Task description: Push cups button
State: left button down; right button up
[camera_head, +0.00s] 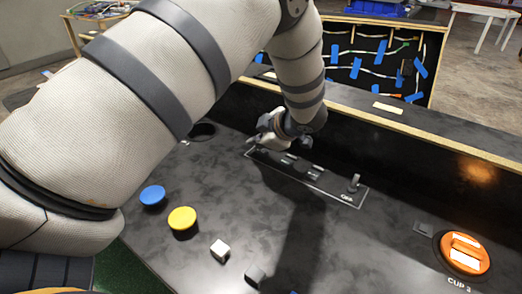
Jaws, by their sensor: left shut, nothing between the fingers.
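The black console (225,180) spreads below me. At its right, a large round orange button (464,255) glows, with a white label "CUP" and a digit that is hard to read beside it. My left arm comes in from the left and bends down at the back. My left gripper (262,137) is shut and empty, low over the left end of a framed switch panel (338,193). I cannot tell whether it touches the panel. The gripper and forearm hide part of that panel and the console behind it. My right gripper does not show.
A small lever (354,183) stands at the panel's right end. A raised ledge (430,122) runs along the back.

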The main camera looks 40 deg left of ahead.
aim_at(259, 152)
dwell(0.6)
pick_arm(q)
jog(key=shift+f, duration=0.5)
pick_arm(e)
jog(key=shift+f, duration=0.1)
pick_arm(q)
jog(key=shift+r, duration=0.5)
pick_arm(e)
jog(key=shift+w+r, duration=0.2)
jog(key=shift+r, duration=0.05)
pick_arm(q)
notch_tip(259, 152, up, 6)
jog(key=shift+p, duration=0.85)
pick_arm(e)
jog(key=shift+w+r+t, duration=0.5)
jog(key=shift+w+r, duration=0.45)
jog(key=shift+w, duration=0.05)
